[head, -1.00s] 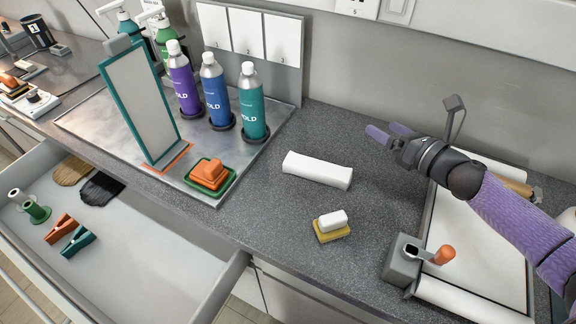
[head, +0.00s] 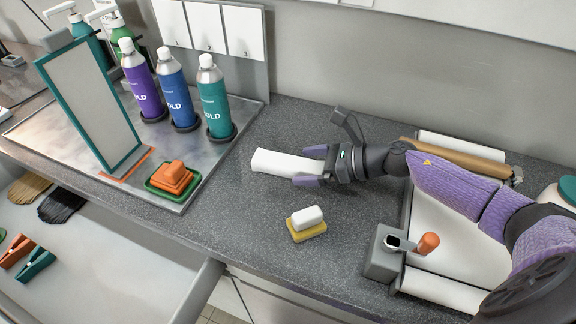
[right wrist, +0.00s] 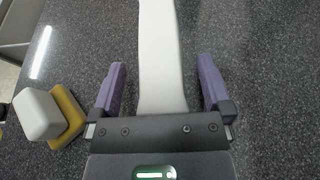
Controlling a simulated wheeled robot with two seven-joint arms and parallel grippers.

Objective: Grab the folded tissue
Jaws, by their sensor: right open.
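The folded tissue (head: 284,163) is a white, long, flat block lying on the dark speckled counter. In the right wrist view the tissue (right wrist: 161,50) runs lengthwise between the two purple fingers, with a gap on each side. My right gripper (head: 309,166) is open, low over the counter, with its fingers on either side of the tissue's right end. The right wrist view shows both fingers (right wrist: 160,85) apart. My left gripper is not in view.
A white block on a yellow sponge (head: 307,230) sits on the counter in front of the tissue. A metal tray (head: 60,125) with bottles, a mirror and an orange soap on a green dish is at left. An open drawer (head: 120,262) is at front left.

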